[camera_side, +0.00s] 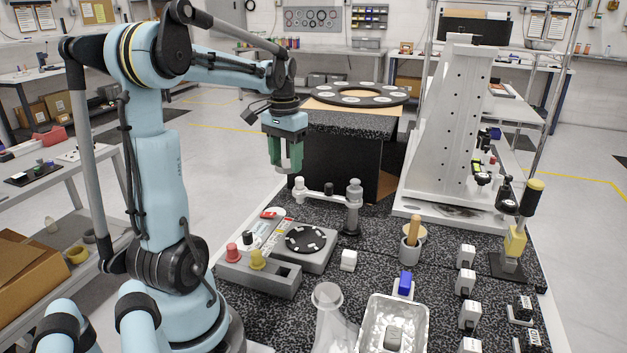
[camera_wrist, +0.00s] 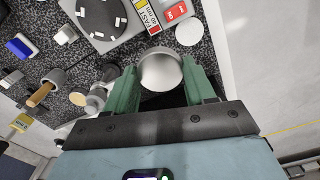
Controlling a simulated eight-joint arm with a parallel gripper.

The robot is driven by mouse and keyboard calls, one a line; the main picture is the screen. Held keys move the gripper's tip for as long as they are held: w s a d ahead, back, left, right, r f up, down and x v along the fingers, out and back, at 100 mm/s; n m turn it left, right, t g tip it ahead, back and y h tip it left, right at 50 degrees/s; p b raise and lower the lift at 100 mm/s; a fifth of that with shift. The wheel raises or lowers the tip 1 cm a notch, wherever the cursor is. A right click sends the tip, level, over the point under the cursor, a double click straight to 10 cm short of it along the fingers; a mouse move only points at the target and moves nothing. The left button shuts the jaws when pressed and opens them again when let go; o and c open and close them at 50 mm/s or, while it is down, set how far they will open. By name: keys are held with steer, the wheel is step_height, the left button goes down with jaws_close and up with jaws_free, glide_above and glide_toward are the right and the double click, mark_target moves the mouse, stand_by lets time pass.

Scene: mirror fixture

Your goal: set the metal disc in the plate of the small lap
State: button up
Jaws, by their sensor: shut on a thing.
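My gripper (camera_side: 287,160) points down above the dark speckled bench, its green fingers clear of everything below. In the wrist view, my gripper (camera_wrist: 165,88) is shut on a round silvery metal disc (camera_wrist: 160,68), held between the two fingers. The plate (camera_wrist: 101,15) also shows at the top of the wrist view, apart from the held disc.
A pale arm with a grey post (camera_side: 353,197) stands behind the lap. A grey block with red and yellow knobs (camera_side: 257,260) lies at its front left. A white cube (camera_side: 348,260) and a pot with a wooden handle (camera_side: 411,247) stand to the right. A tall grey angle plate (camera_side: 457,125) rises behind.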

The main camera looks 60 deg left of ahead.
steer(key=d+m, duration=0.4)
steer(key=d, duration=0.8)
glide_above(306, 238)
step_height(306, 238, down, 5)
steer(key=shift+f, duration=2.6)
steer(key=shift+f, duration=0.75)
steer(key=o, duration=1.5)
steer(key=shift+c, duration=0.2)
steer(key=shift+r, duration=0.1)
step_height(306, 238, up, 7)
